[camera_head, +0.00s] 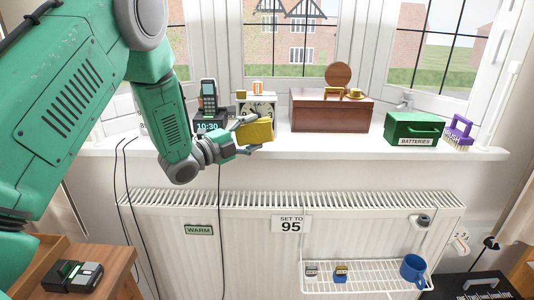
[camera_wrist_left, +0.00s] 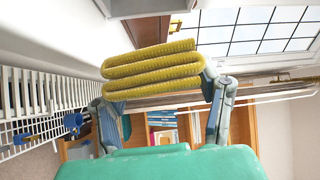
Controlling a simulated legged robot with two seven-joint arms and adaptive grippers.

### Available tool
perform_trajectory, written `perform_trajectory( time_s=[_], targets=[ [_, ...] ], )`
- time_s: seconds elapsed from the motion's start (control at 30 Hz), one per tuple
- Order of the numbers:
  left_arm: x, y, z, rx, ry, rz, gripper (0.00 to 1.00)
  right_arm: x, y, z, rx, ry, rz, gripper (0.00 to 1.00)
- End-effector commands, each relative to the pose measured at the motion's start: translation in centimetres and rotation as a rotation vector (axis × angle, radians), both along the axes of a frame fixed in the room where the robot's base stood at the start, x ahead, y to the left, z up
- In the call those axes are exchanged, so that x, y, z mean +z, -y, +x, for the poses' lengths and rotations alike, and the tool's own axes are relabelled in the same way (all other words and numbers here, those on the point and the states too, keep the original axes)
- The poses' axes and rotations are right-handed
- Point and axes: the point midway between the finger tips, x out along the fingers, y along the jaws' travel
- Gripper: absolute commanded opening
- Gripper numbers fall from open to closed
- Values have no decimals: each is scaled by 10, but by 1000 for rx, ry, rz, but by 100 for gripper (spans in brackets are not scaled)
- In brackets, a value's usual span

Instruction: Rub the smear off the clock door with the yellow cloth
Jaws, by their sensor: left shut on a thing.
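The yellow cloth (camera_head: 259,131) is folded in thick layers and held in my left gripper (camera_head: 243,134) over the window sill. In the left wrist view the folded cloth (camera_wrist_left: 153,70) sits between the two fingers. A pale clock (camera_head: 262,105) with a round face stands on the sill right behind the cloth. The cloth and gripper hide the lower part of its front, and I cannot make out a smear. I cannot tell whether the cloth touches the clock. My right gripper is not in view.
A phone on a dock (camera_head: 208,103) reading 10:30 stands left of the clock. A brown wooden box (camera_head: 330,112), a green BATTERIES box (camera_head: 411,130) and a purple brush (camera_head: 459,132) stand to the right. Below are the radiator (camera_head: 255,255) and a wire shelf with a blue mug (camera_head: 412,268).

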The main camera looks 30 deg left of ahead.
Motion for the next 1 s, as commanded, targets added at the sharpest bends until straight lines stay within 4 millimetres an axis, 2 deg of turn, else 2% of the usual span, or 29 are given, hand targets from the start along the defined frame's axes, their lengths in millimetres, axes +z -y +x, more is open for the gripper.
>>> perform_trajectory(
  time_s=[0.13,0.57,1.0],
  targets=[
    [6,-10,-2,-21,43,28,18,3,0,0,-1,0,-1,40],
    [4,-18,-2,-23,51,27,18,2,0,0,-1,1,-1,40],
    [3,-38,32,-23,50,31,18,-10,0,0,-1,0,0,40]
  ],
)
